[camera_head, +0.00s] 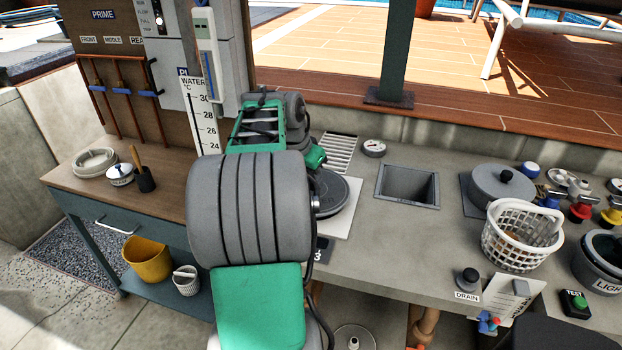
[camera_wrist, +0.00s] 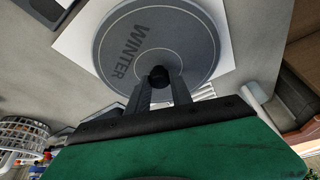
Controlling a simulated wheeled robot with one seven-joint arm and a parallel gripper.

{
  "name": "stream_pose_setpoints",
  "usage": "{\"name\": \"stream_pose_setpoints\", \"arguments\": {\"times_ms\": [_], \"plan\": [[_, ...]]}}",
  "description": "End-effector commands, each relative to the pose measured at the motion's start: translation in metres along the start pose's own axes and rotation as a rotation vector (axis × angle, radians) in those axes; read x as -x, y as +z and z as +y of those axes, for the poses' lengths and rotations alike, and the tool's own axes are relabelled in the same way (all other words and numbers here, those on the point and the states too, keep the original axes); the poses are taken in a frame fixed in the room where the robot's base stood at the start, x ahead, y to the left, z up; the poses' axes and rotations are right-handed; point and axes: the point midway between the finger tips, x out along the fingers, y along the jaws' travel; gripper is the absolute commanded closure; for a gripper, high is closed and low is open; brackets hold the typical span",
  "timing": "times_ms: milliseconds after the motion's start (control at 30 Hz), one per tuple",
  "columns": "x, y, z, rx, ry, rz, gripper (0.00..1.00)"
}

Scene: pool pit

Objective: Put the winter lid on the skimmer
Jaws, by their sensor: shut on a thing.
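The winter lid (camera_wrist: 125,45) is a grey disc marked WINTER with a dark round knob (camera_wrist: 159,74). In the wrist view my gripper (camera_wrist: 161,88) is shut on that knob, with one finger on each side. The lid (camera_head: 336,190) lies over a white square plate (camera_head: 342,222) on the counter; I cannot tell whether it touches the plate or hangs just above it. In the head view my own arm hides my fingers and the left part of the lid. No part readable as the skimmer shows clearly; what is under the lid is hidden.
Right of the lid is a square open basin (camera_head: 407,187). Farther right stand a grey round lid with a black knob (camera_head: 502,186), a white basket (camera_head: 521,235) and coloured valves (camera_head: 580,211).

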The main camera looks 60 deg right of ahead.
Motion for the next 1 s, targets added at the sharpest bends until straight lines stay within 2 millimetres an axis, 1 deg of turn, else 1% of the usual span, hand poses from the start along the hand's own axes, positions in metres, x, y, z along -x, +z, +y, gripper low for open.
{"name": "stream_pose_setpoints", "arguments": {"times_ms": [833,1000], "plan": [[-0.0029,0.0013,-0.0009,0.000,-0.001,0.001,1.00],[-0.0078,0.0033,-0.0009,0.000,-0.001,0.001,1.00]]}}
